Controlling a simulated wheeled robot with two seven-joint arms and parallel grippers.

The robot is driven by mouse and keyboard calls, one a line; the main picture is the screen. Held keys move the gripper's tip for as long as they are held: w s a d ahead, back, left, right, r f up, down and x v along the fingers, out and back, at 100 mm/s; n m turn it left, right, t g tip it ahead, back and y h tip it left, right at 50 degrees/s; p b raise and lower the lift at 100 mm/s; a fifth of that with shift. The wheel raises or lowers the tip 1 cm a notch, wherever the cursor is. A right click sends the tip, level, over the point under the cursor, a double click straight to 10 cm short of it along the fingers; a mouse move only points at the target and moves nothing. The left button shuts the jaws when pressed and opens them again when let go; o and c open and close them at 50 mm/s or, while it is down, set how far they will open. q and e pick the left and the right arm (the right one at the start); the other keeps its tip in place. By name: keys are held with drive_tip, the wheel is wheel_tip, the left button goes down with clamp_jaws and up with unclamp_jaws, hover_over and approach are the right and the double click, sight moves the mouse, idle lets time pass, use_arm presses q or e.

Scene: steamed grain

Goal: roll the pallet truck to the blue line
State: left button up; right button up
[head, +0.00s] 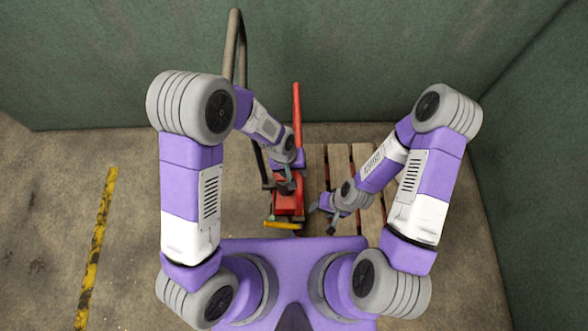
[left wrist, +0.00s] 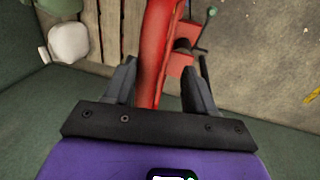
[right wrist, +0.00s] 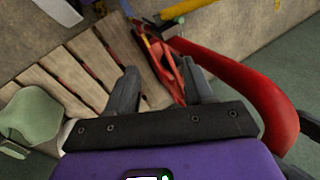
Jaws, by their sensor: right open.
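The red pallet truck (head: 288,203) stands in front of me in the head view, with an upright red bar (head: 297,112) behind my left gripper (head: 288,182). In the left wrist view a red bar (left wrist: 158,45) runs between the spread fingers of my left gripper (left wrist: 162,88); they are not closed on it. My right gripper (head: 325,218) is low, just right of the truck. In the right wrist view its fingers (right wrist: 162,88) are apart, with red truck parts beyond and a thick red tube (right wrist: 245,85) at the right. No blue line shows.
A wooden slatted pallet (head: 338,160) lies to the right of the truck. A yellow-and-black floor line (head: 95,250) runs along the left. Green walls (head: 400,50) close off the back and right. A tall bent grey tube (head: 233,50) rises behind my left arm. Floor at left is clear.

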use_arm(q)
drive_tip(key=shift+a, duration=0.1)
wheel_tip(320, 180, up, 8)
drive_tip(key=a+p, duration=0.1)
drive_tip(key=shift+a+f+p, duration=0.15)
drive_tip(key=shift+f+p, duration=0.1)
drive_tip(key=shift+p, duration=0.05)
